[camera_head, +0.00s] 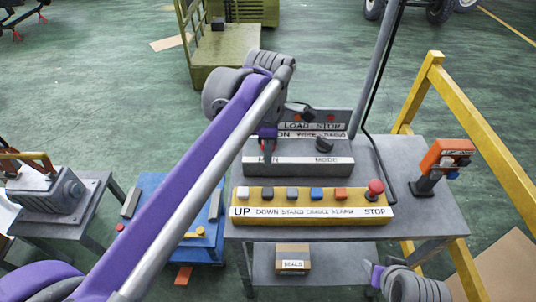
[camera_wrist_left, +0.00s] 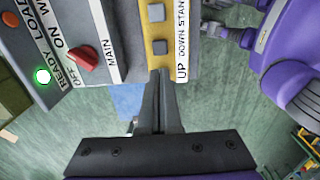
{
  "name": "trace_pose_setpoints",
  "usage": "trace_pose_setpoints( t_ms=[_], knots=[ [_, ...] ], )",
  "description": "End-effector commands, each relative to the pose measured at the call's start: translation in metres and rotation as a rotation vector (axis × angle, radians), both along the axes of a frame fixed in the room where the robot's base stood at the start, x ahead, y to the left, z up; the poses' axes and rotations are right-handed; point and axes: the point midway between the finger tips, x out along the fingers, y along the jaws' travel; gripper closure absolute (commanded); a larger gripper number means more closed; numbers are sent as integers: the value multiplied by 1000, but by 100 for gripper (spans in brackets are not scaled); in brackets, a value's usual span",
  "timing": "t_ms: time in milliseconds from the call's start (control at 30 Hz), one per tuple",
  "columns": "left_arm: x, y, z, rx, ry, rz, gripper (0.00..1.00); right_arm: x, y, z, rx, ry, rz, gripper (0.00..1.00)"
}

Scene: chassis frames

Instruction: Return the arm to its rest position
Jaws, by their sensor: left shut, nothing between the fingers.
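My left arm reaches from the lower left across the head view. A red MAIN knob (camera_wrist_left: 82,57) and a lit green READY lamp (camera_wrist_left: 42,76) show there. My right gripper (camera_head: 373,274) is low beside the table's front edge; its finger opening is unclear.
The grey table (camera_head: 430,215) also bears an orange switch box (camera_head: 445,157) on a stand. A pole and a yellow frame (camera_head: 480,140) rise behind and right. A blue cart (camera_head: 160,195) and a side table (camera_head: 85,212) stand left. A SEALS box (camera_head: 292,258) sits below.

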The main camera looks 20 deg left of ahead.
Motion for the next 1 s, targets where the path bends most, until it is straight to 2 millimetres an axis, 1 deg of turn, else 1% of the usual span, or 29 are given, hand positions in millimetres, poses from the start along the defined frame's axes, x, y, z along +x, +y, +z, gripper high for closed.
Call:
trace_pose_setpoints(
  t_ms=[500,600,667,767,867,1000],
  knots=[
    [0,0,0,0,-1,-3,100,0,0,0,0,0,0,48],
    [-5,2,-4,-1,-17,-57,100,0,0,0,0,0,0,48],
    [-11,5,-9,0,-38,-134,100,0,0,0,0,0,0,48],
    [-27,11,-22,11,-95,-340,100,0,0,0,0,0,0,48],
    [-48,19,-42,46,-167,-606,100,0,0,0,0,0,0,48],
    [-77,29,-73,136,-260,-985,100,0,0,0,0,0,0,48]
  ],
)
